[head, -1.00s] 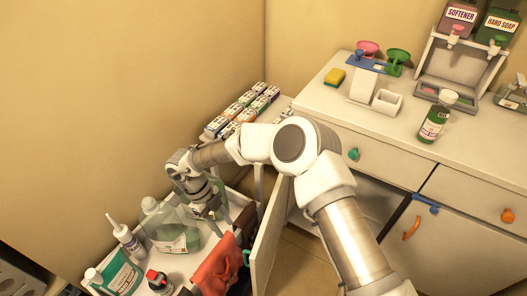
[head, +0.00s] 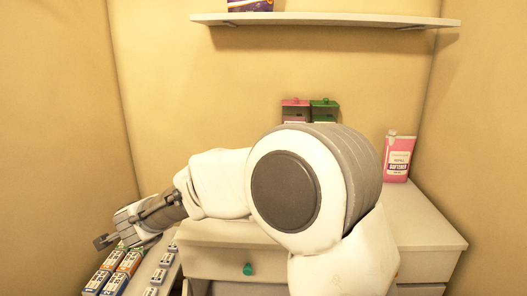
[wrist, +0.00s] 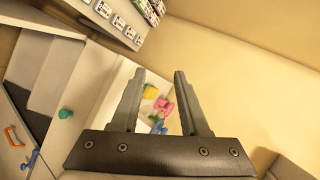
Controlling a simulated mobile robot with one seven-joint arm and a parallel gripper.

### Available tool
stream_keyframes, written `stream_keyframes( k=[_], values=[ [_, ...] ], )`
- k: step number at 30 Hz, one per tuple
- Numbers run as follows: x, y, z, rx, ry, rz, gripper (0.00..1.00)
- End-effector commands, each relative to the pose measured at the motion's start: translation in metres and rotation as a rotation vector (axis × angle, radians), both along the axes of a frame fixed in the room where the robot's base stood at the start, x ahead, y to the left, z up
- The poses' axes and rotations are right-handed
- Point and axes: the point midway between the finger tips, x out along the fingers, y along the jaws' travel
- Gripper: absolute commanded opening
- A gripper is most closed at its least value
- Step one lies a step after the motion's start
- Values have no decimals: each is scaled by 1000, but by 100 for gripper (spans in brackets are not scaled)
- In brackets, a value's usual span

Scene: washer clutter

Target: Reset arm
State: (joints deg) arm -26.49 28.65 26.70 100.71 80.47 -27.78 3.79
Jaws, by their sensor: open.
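My gripper (wrist: 160,73) is open in the wrist view, its two fingers apart with nothing between them. Beyond the fingers, some way off, lie a yellow sponge (wrist: 150,91) and a pink item (wrist: 164,106) on the pale counter. In the head view my arm is large and raised across the middle, and my gripper (head: 104,241) is at the far left, above the small boxes. My arm hides much of the counter.
Small boxes (head: 127,262) stand at the lower left. A pink softener container (head: 399,159) stands on the right of the counter. A wall shelf (head: 330,20) is overhead. Pink (head: 295,111) and green (head: 324,111) dispensers are behind my arm.

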Motion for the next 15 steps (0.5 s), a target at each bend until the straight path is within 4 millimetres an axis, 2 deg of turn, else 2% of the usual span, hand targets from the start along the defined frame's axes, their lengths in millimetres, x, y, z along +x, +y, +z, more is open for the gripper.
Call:
stream_keyframes(
  k=[1, 6, 12, 15],
  values=[
    [3, -13, 28, -14, -51, 44, 45],
    [-3, -55, 91, -106, -179, 211, 45],
    [-31, -118, 136, -272, -258, 377, 45],
    [-51, -155, 148, -371, -266, 445, 45]
  ],
)
